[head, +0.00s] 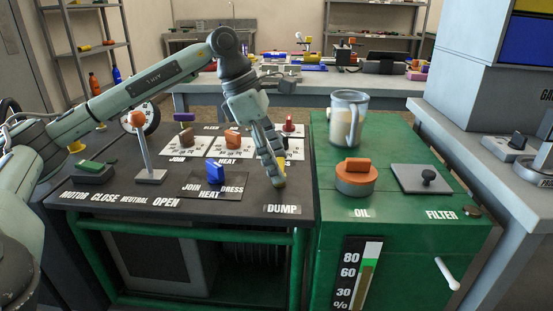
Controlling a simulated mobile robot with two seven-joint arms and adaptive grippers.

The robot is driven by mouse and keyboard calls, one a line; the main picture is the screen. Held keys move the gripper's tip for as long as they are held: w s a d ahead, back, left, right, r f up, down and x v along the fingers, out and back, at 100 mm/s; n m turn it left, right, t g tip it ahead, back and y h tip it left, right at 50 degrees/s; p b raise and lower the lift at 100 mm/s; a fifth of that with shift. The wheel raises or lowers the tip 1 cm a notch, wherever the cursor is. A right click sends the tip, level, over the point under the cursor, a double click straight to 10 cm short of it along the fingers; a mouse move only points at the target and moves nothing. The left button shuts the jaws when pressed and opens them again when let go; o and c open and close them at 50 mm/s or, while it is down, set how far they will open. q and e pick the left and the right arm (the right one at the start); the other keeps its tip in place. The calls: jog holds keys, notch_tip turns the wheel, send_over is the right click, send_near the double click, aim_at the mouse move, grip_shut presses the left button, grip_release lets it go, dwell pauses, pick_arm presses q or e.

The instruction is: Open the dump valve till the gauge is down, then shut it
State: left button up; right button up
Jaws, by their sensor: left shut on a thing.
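My left gripper (279,184) reaches down from above to the front right of the black cart top, just behind the white DUMP label (282,209). Its fingers are shut on the dump valve there, and they hide most or all of it. I cannot tell how far the valve is turned. A round white-faced gauge (151,118) stands at the back left of the cart, partly behind my left arm and an orange-knobbed lever. Its needle is too small to read. My right gripper is not in view.
The orange-knobbed lever (142,150), a blue switch (215,173) and a green lever (95,166) stand on the cart top. The green cabinet at right bears a jug (347,118), an orange oil cap (357,172) and a filter plate (418,178). A percent level strip (367,275) is on its front.

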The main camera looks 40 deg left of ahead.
pick_arm(q)
jog(key=shift+c, duration=1.3)
jog(key=shift+n, duration=0.5)
jog(key=o, duration=1.1)
jog(key=shift+o, duration=0.2)
jog(key=v, duration=1.2)
jog(key=shift+s, duration=0.2)
jog(key=shift+d, duration=0.2)
